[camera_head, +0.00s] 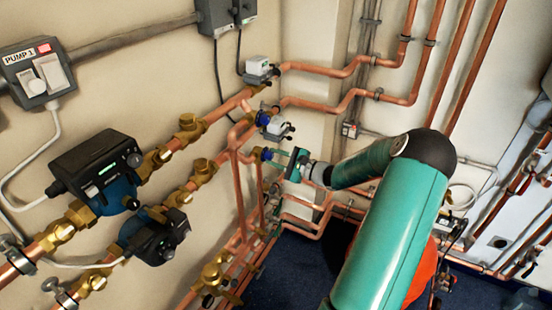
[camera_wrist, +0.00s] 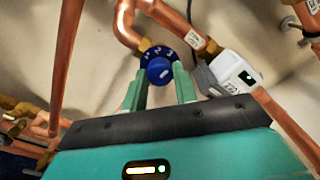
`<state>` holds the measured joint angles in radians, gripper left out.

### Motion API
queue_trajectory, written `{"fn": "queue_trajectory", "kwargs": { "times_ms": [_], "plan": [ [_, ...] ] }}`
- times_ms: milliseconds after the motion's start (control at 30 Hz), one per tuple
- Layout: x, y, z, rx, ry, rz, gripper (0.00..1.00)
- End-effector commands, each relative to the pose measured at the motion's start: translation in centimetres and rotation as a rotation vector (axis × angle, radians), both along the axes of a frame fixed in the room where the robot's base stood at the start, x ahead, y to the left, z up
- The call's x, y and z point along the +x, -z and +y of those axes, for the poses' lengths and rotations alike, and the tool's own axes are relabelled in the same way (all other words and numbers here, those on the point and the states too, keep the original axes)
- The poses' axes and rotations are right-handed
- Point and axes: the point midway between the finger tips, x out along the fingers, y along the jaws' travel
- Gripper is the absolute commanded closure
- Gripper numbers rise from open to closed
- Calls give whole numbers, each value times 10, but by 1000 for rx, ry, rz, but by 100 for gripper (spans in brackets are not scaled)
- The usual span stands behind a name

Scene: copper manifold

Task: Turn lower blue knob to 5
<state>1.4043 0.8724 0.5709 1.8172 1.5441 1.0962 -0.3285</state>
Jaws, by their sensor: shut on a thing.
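The lower blue knob (camera_wrist: 160,70) is in the upper middle of the wrist view, on a copper pipe fitting, with white marks on its ring too small to read surely. It also shows in the head view (camera_head: 266,154), just left of my gripper. My gripper (camera_wrist: 160,82) has its two green fingers on either side of the knob and is shut on it. In the head view my gripper (camera_head: 280,158) reaches left to the pipes. The fingertips partly hide the knob's sides.
Another blue knob (camera_head: 263,118) sits just above, next to a white actuator box (camera_head: 285,125). Copper pipes (camera_wrist: 70,50) run close around my gripper. A white device (camera_wrist: 235,72) is just right of the fingers. Pumps (camera_head: 100,170) are on the left.

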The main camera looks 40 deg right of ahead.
Motion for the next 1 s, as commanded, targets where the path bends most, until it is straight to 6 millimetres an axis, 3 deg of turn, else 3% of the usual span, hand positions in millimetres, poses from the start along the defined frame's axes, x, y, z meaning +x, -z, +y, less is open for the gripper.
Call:
{"fn": "queue_trajectory", "kwargs": {
  "times_ms": [1000],
  "plan": [
    [0,0,0,879,1,313,94]
  ]
}}
